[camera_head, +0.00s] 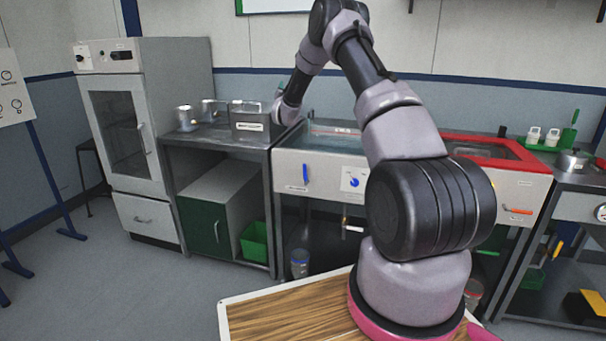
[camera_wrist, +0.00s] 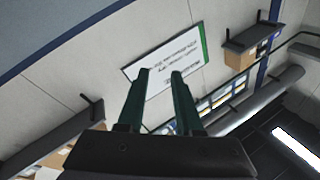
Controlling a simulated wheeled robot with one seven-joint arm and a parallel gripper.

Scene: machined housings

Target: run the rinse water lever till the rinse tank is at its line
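A steel tank (camera_head: 335,137) with a pale liquid surface stands in the middle of the head view. A blue lever (camera_head: 305,173) hangs roughly upright on its front panel, beside a white plate with a blue dial (camera_head: 354,182). A red-rimmed tank (camera_head: 500,150) to the right has an orange-red lever (camera_head: 517,210) lying level on its front. The labels are too small to read, and no fill line is clear. My gripper (camera_wrist: 160,73) is open and empty, its two dark green fingers apart. In the head view my arm's end is by the middle tank's back left corner.
A steel bench left of the middle tank carries a metal box (camera_head: 250,122) and a metal pot (camera_head: 187,118). A grey cabinet oven (camera_head: 125,130) stands further left. A green tray with bottles (camera_head: 543,140) is at back right. A wall sign (camera_wrist: 165,62) lies beyond my fingers.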

